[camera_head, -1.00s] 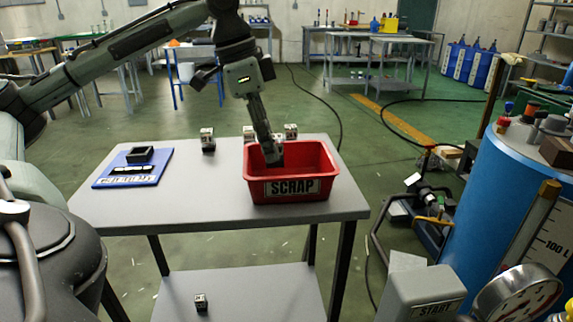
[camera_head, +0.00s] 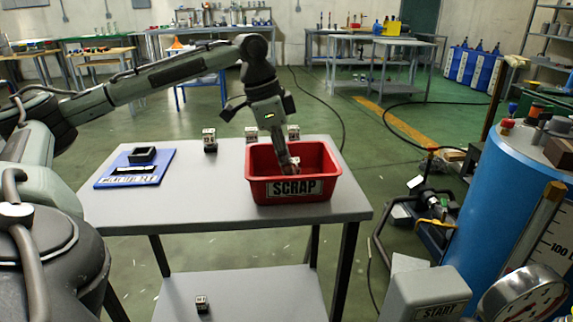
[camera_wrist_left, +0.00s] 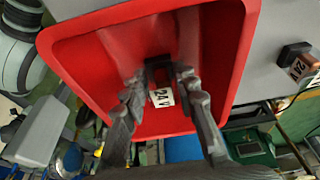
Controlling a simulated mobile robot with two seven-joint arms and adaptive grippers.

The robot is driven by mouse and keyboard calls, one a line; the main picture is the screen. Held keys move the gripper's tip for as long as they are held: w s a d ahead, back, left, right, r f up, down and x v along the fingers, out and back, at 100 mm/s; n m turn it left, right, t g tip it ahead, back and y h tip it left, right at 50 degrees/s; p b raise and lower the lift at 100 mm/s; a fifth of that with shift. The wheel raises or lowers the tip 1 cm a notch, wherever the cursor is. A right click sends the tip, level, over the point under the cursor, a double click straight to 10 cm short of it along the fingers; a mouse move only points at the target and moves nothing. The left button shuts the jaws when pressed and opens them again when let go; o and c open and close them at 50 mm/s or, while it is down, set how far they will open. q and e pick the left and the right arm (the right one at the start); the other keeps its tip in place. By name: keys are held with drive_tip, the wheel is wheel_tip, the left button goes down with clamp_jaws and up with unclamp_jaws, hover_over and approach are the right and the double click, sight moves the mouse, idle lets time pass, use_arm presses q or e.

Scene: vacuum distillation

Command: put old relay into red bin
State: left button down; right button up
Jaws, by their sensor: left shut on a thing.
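My left gripper (camera_head: 292,172) reaches down inside the red bin (camera_head: 295,189), which is marked SCRAP and stands at the right of the table. In the left wrist view the gripper (camera_wrist_left: 165,88) is shut on a relay (camera_wrist_left: 162,97) with a white 24 V label. The relay is between the fingertips, inside the walls of the red bin (camera_wrist_left: 215,25). Whether it touches the bin floor I cannot tell. In the head view the relay is mostly hidden by the fingers. My right gripper is not in view.
A blue board (camera_head: 134,168) lies at the left of the grey table (camera_head: 200,200). Another relay (camera_head: 201,304) sits on the lower shelf.

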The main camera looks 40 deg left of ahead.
use_arm(q)
drive_tip(key=shift+f, duration=0.15)
drive_tip(key=c, duration=1.2)
unclamp_jaws()
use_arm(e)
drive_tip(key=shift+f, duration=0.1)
use_arm(q)
drive_tip(key=shift+r, duration=0.5)
drive_tip(key=p+v, duration=0.2)
drive_tip(key=v, duration=0.9)
drive_tip(key=shift+s+a+r, duration=0.1)
drive_tip(key=shift+a+r, duration=0.05)
drive_tip(key=shift+r, duration=0.1)
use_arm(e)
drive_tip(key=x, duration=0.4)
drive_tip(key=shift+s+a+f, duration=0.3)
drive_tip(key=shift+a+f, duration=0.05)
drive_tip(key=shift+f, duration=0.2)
use_arm(q)
drive_tip(key=shift+s+f, duration=0.1)
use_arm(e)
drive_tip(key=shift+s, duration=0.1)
